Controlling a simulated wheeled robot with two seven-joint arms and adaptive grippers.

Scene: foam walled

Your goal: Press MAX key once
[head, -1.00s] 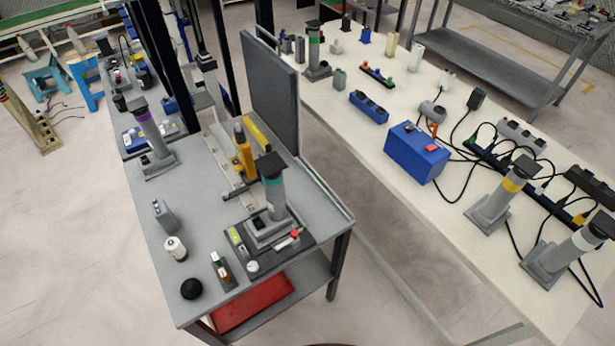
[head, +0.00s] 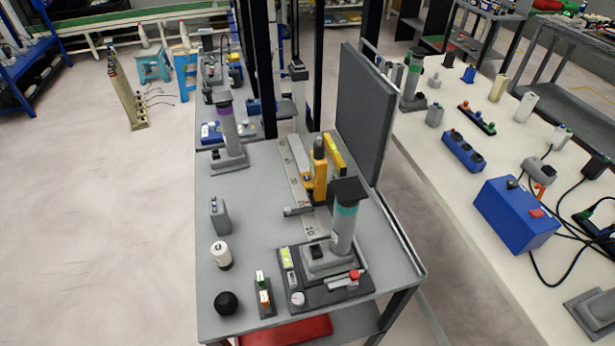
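No key with a readable MAX label shows; lettering is too small to read. On the grey table (head: 262,192) stands a grey column with a teal band (head: 343,222) and a black top, on a dark base plate (head: 326,290). The plate bears a yellow-green part (head: 287,258), a white round knob (head: 298,299) and a red-tipped lever (head: 354,276). Beside it is a small block with green and orange keys (head: 263,294). A yellow upright tool (head: 320,172) stands behind on a metal rail. Neither of my grippers is in the head view.
A black ball (head: 226,303), a white cylinder (head: 221,256) and a grey box (head: 220,216) stand at the table's left. A dark upright panel (head: 365,115) edges its right. A white table (head: 432,157) with a blue box (head: 515,212) lies right.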

